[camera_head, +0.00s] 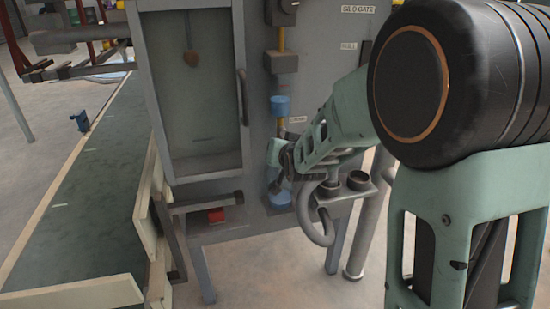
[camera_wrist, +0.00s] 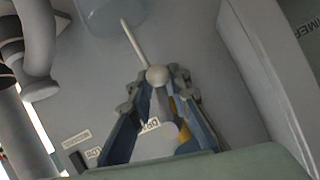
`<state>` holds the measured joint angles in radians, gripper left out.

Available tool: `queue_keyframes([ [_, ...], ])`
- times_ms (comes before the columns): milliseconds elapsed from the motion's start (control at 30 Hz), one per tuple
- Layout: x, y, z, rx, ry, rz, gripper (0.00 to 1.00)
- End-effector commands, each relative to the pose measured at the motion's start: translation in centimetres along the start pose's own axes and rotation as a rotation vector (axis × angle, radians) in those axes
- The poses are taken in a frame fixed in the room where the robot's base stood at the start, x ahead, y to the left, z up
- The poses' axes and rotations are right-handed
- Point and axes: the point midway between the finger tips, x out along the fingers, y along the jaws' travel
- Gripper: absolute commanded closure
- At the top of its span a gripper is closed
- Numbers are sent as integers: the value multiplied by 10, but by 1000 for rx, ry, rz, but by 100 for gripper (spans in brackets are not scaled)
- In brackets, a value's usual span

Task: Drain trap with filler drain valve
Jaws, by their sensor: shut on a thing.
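The drain valve handle shows in the wrist view as a thin pale rod with a round knob (camera_wrist: 157,75). My gripper (camera_wrist: 156,82) is shut around the knob end, with one finger on each side. In the head view my gripper (camera_head: 279,168) is at the cabinet's front, between an upper blue body (camera_head: 280,106) and a lower blue body (camera_head: 280,196) on the yellow pipe (camera_head: 281,125). The handle and the valve body are mostly hidden there by my gripper and wrist. I cannot tell which blue body is the trap, or whether the valve is open.
A grey curved pipe (camera_head: 304,213) and a bracket with a dark cup (camera_head: 358,181) stand close right of my gripper. Left is a cabinet bay (camera_head: 200,110) with a vertical handle (camera_head: 243,97). A dark green conveyor belt (camera_head: 75,205) runs along the left.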

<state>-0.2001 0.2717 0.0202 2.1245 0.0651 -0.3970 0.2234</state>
Motion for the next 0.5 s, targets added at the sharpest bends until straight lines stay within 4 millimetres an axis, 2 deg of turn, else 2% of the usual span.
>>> queue_keyframes([
  [200,1,5,0,-96,20,39,100],
  [500,1,8,-2,-151,33,62,100],
])
